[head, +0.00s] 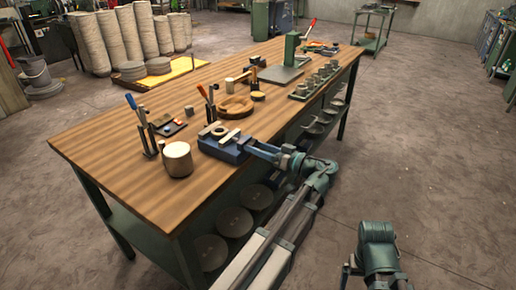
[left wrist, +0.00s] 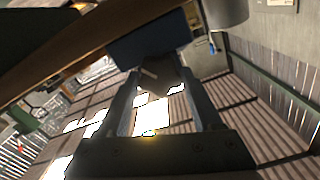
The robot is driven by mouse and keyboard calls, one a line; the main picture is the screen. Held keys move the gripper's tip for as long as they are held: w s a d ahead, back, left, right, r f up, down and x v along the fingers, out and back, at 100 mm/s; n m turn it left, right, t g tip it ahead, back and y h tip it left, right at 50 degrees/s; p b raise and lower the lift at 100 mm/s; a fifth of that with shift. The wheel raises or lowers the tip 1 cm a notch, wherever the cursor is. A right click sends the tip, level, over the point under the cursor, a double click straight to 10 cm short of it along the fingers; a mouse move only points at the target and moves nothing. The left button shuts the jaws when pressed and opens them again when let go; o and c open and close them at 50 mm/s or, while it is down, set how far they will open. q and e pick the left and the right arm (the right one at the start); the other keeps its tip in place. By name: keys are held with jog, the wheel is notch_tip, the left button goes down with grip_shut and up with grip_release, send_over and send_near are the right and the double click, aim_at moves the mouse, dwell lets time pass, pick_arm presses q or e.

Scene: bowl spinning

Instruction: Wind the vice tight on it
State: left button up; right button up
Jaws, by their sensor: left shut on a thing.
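The blue vice (head: 222,147) sits at the near long edge of the wooden bench, its pale jaws on top. A small round piece (head: 220,131) shows between the jaws; whether both jaws touch it is too small to tell. My left gripper (head: 262,149) reaches in at the vice's front, beyond the bench edge. In the left wrist view its fingers (left wrist: 158,78) close around the vice handle (left wrist: 150,73), just below the blue vice body (left wrist: 150,40). My right gripper (head: 352,266) hangs low over the floor, away from the bench; its fingers are too unclear to judge.
On the bench top (head: 110,140), a pale cylinder (head: 177,159) stands left of the vice, with upright tools (head: 143,125) behind it. A round wooden dish (head: 236,107) and a rack of small cylinders (head: 316,80) lie beyond the vice.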

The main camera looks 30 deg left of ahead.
pick_arm(q)
jog(key=shift+w+f+m, duration=0.1)
jog(key=shift+m, duration=3.85)
jog(key=shift+w+f+m, duration=0.1)
jog(key=shift+m, duration=3.85)
jog(key=o, duration=1.4)
jog(key=shift+c, duration=0.2)
jog(key=s+d, duration=0.1)
jog(key=d, duration=1.3)
